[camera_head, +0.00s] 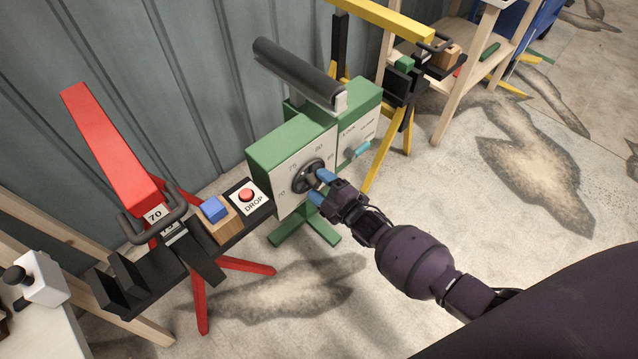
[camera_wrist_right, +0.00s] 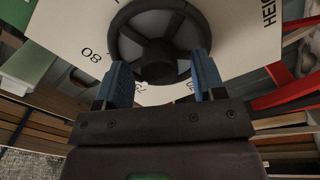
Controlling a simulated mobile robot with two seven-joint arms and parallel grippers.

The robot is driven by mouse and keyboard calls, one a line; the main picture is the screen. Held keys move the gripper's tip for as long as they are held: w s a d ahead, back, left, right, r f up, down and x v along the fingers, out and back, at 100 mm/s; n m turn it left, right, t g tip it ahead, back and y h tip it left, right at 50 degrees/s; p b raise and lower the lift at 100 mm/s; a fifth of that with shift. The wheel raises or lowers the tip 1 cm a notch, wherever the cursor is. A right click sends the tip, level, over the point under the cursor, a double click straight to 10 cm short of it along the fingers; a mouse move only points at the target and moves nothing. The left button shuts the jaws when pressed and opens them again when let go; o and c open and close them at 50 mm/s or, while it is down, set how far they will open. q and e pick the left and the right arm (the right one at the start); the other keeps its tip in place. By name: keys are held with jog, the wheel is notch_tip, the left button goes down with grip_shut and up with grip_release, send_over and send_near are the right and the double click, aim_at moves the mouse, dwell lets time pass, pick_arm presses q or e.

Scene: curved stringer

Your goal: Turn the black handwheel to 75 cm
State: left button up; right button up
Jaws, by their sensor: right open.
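The black handwheel (camera_head: 308,177) sits on the white dial face of the green machine (camera_head: 281,148). Numbers including 70, 75 and 80 are printed around it; the pointer cannot be made out. My right gripper (camera_head: 321,186) is at the handwheel, its blue fingers open. In the right wrist view the handwheel (camera_wrist_right: 157,40) shows as a dark spoked ring, and my right gripper (camera_wrist_right: 155,85) has one finger on each side of its near part. Whether the fingers touch the rim cannot be told. My left gripper is not in view.
A red stand (camera_head: 113,140) with a 70 tag, a blue block (camera_head: 214,209) and a red DROP button (camera_head: 246,195) stand left of the machine. A teal lever (camera_head: 357,150) is on its right part. A yellow stand (camera_head: 378,19) is behind.

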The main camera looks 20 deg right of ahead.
pick_arm(q)
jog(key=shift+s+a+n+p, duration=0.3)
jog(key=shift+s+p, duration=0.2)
jog(key=shift+p, duration=0.4)
pick_arm(e)
jog(key=v, duration=1)
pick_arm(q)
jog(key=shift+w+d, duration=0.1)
pick_arm(e)
jog(key=shift+s+r, duration=0.1)
